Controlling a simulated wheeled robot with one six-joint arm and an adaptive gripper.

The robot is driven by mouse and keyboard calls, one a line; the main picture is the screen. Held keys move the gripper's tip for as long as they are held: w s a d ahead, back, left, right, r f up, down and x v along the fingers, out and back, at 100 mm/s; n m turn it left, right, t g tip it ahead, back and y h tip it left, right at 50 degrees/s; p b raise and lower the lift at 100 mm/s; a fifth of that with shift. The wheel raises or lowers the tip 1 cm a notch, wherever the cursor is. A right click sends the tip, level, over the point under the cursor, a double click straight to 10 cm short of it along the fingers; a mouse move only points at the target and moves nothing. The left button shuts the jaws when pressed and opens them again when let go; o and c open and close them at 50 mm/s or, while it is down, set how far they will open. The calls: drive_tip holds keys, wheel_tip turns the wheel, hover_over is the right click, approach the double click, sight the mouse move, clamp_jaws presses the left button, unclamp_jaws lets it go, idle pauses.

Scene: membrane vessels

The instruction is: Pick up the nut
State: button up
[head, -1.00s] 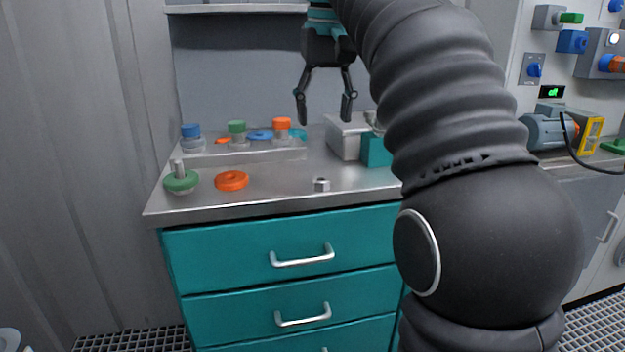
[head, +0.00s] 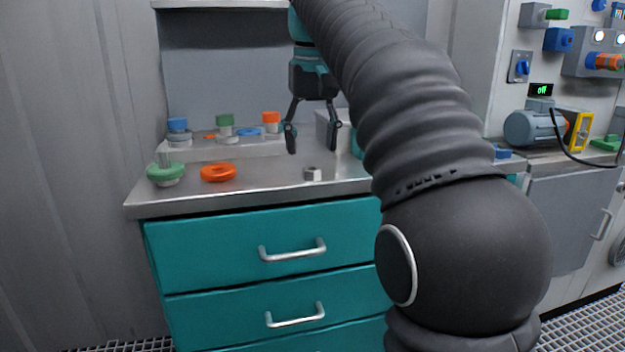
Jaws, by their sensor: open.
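The nut (head: 312,174) is a small grey metal piece lying on the steel worktop (head: 270,187), near its front edge. My gripper (head: 312,146) points down with its two dark fingers spread apart. It is open and empty. In the picture the fingertips are a little above the nut, one on each side of it. The view does not tell how far apart they are in depth.
An orange ring (head: 218,172) and a green disc with a metal stem (head: 165,172) stand left of the nut. Jars with blue (head: 178,125), green (head: 225,120) and orange (head: 271,118) lids stand behind. A grey box (head: 322,128) is behind my gripper. Teal drawers (head: 235,252) are below.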

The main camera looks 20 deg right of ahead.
sight(311, 173)
drive_tip(key=f, duration=0.1)
drive_tip(key=f+b, duration=0.1)
drive_tip(key=f, duration=0.1)
drive_tip(key=f+b, duration=0.1)
drive_tip(key=f, duration=0.1)
drive_tip(key=shift+w+d, duration=0.1)
drive_tip(key=shift+w, duration=0.3)
drive_tip(key=shift+r, duration=0.1)
clamp_jaws()
